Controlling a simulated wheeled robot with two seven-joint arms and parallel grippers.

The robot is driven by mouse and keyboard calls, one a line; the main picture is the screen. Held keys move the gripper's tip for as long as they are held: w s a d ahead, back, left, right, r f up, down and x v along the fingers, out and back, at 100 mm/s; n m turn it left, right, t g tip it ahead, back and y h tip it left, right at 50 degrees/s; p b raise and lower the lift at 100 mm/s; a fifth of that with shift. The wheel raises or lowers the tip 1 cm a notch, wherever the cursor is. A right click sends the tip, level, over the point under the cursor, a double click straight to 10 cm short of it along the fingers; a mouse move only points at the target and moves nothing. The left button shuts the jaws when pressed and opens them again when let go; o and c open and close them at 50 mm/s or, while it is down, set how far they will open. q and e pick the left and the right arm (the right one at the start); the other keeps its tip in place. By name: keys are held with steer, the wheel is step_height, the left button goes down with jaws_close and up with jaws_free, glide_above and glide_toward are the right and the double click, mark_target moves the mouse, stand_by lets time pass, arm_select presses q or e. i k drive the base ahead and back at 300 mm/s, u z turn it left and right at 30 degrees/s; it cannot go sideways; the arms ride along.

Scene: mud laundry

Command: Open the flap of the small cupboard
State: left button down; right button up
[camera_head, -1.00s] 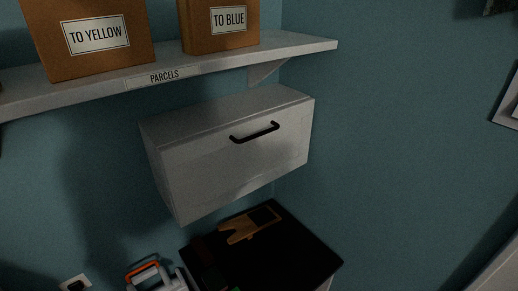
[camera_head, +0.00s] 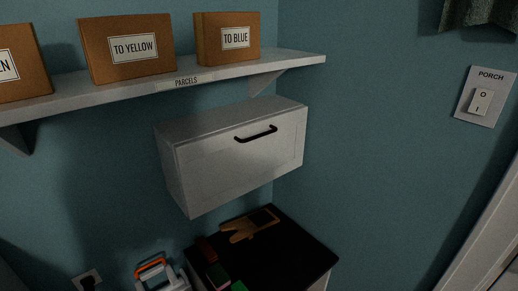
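The small cupboard (camera_head: 178,183) is a white box on the teal wall, under a shelf. Its front flap (camera_head: 240,165) is shut and faces right and toward me. A black bar handle (camera_head: 256,134) sits near the flap's top edge. Neither of my grippers shows in the head view.
The parcels shelf (camera_head: 130,91) above holds several brown boxes, among them one labelled "TO BLUE" (camera_head: 228,40). Below stands a dark-topped unit (camera_head: 275,252) with small items on it. A porch switch (camera_head: 479,102) is on the right wall. The space before the flap looks clear.

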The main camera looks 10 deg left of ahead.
mark_target(216, 169)
steer(key=z, duration=0.25)
steer(key=i, duration=0.45)
steer(key=u, duration=1.65)
